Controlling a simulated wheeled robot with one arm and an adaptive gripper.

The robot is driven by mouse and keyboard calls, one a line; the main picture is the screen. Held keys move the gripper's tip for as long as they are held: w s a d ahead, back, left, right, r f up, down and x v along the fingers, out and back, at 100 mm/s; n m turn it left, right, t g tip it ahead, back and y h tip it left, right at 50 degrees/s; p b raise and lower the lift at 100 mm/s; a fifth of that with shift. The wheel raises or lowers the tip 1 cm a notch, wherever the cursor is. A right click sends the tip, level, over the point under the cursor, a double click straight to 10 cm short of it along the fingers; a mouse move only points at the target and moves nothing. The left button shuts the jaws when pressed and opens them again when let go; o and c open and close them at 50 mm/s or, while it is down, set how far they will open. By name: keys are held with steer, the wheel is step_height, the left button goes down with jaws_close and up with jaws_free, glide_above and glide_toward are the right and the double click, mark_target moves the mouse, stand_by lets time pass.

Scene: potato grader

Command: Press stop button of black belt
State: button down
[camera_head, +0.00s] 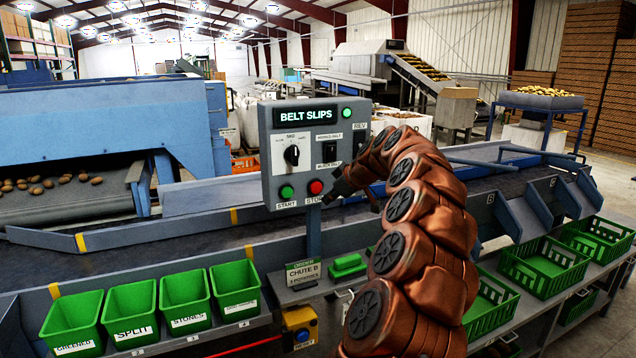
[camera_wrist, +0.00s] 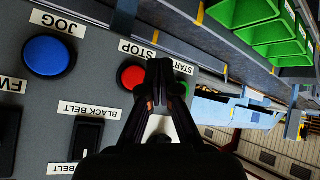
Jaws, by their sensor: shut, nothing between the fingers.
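The grey control panel (camera_head: 268,160) stands at the middle of the head view, with a display reading "BELT SLIPS". Its red stop button (camera_head: 315,187) is at the lower edge, right of the green start button (camera_head: 286,192). The red button (camera_wrist: 130,77) also shows in the wrist view, under an upside-down "STOP" label, with the green button mostly hidden behind my fingers. My gripper (camera_wrist: 163,70) is shut and empty, its tips overlapping the area between these buttons. I cannot tell whether they touch the panel. A black rocker switch (camera_wrist: 88,134) is labelled "BLACK BELT".
A blue jog button (camera_wrist: 48,55) is on the same panel; a black knob (camera_head: 292,155) sits above the start button. Green bins (camera_head: 130,310) line the front below the dark conveyor. Green crates (camera_head: 545,265) stand at the right, beyond my copper-coloured arm.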

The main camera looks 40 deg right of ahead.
mark_target(316, 188)
steer(key=w, duration=0.1)
steer(key=w+d, duration=0.1)
steer(key=w, duration=0.1)
steer(key=shift+w+d+p, duration=0.15)
steer(key=shift+w+p, duration=0.15)
steer(key=shift+w, duration=0.1)
stand_by(1.4)
steer(key=shift+w+d, duration=0.1)
steer(key=shift+w, duration=0.25)
